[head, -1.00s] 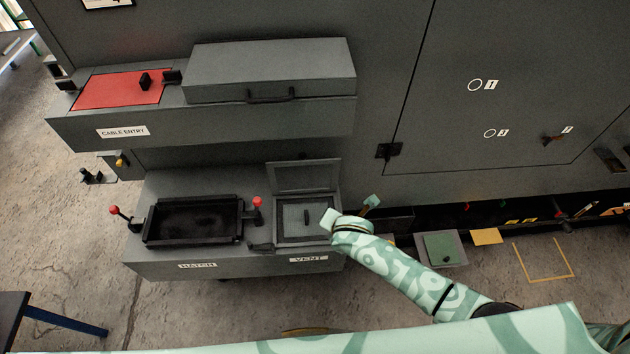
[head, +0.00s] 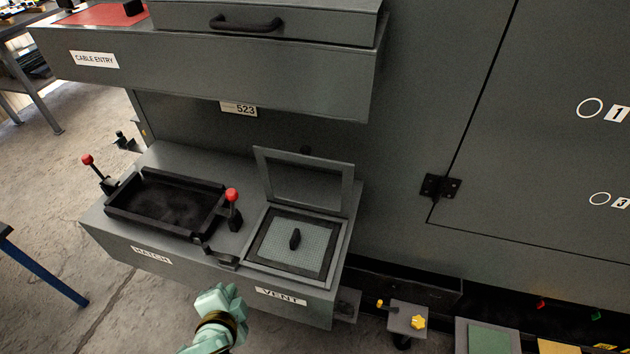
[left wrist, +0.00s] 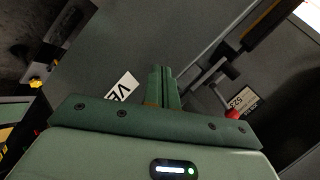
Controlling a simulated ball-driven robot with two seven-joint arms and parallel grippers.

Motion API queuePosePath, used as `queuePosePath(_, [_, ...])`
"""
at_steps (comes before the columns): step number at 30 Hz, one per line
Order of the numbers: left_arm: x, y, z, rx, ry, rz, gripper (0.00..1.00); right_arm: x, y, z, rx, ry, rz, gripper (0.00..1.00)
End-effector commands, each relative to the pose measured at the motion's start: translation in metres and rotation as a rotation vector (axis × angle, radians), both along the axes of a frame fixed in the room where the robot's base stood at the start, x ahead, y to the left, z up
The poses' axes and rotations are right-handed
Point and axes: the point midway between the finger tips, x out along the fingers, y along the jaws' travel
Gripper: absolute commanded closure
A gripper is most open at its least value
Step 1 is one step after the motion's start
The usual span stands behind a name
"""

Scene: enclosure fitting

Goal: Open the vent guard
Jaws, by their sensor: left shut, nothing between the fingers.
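The vent guard (head: 350,194), a thin grey rectangular frame, stands raised on its back edge behind the vent. The vent panel (head: 277,255) below it is uncovered, with light mesh in a dark border and a black handle (head: 295,239) in the middle. My left gripper (head: 224,296), pale green, is in front of the ledge, below and left of the "VENT" label (head: 281,296), apart from the guard. In the left wrist view its fingers (left wrist: 163,88) are together and empty, beside part of the label (left wrist: 122,87). My right gripper is not in view.
Left of the vent is a black hatch tray (head: 165,204) with red-knobbed levers (head: 232,195) (head: 88,160) at its sides. A grey cable entry box (head: 210,70) overhangs behind. A yellow-knobbed block (head: 407,319) sits low at right.

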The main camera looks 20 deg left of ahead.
Motion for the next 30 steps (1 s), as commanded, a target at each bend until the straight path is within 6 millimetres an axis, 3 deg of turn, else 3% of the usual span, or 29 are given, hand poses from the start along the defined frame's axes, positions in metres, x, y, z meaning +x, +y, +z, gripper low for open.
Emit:
queuePosePath(8, [0.037,-0.020,0.079,0.174,-0.282,-0.138,1.00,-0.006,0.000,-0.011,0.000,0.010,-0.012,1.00])
queuePosePath(18, [0.057,-0.086,0.170,0.435,-0.637,-0.425,1.00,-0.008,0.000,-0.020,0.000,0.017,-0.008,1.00])
queuePosePath(23, [0.062,-0.096,0.184,0.477,-0.681,-0.468,1.00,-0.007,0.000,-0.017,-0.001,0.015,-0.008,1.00])
queuePosePath(30, [0.101,-0.097,0.191,0.480,-0.682,-0.465,1.00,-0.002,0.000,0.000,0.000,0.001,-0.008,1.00])
